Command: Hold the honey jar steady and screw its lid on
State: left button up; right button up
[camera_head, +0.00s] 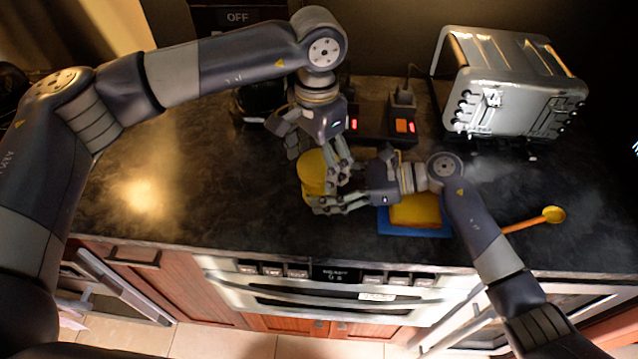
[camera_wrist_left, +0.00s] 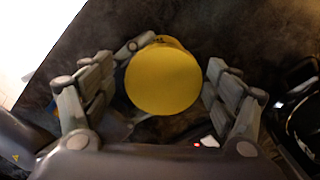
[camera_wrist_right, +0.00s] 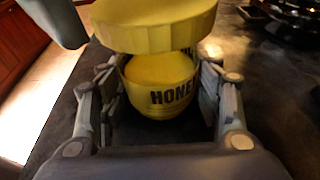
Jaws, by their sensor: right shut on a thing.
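The yellow honey jar (camera_wrist_right: 165,98), marked HONEY, stands between the fingers of my right gripper (camera_wrist_right: 160,105), which is shut on it. The round yellow lid (camera_wrist_right: 155,28) is directly above the jar in the right wrist view; I cannot tell whether it touches the jar. In the left wrist view the lid (camera_wrist_left: 163,80) lies between the spread fingers of my left gripper (camera_wrist_left: 160,85), with narrow gaps beside it. In the head view my left gripper (camera_head: 318,158) reaches down from above, and my right gripper (camera_head: 322,190) comes in from the right. The jar is mostly hidden there.
A blue board (camera_head: 412,232) with a yellow sponge-like block (camera_head: 414,211) lies right of the grippers. A yellow-ended stick (camera_head: 535,220) lies farther right. A steel toaster (camera_head: 515,85) stands at the back right. Red-lit sockets (camera_head: 400,126) are behind. The counter's left side is clear.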

pick_arm(q)
jog(key=n, duration=0.4)
jog(key=shift+r+n, duration=0.1)
jog(key=shift+n, duration=0.2)
jog(key=n, duration=0.4)
jog(key=shift+n, duration=0.4)
jog(key=shift+a, duration=0.1)
jog(key=c, duration=1.1)
jog(key=m, duration=0.4)
jog(key=shift+a+m, duration=0.1)
jog(key=shift+m, duration=0.3)
jog(key=m, duration=0.4)
jog(key=shift+m, duration=0.3)
jog(key=o, duration=1.1)
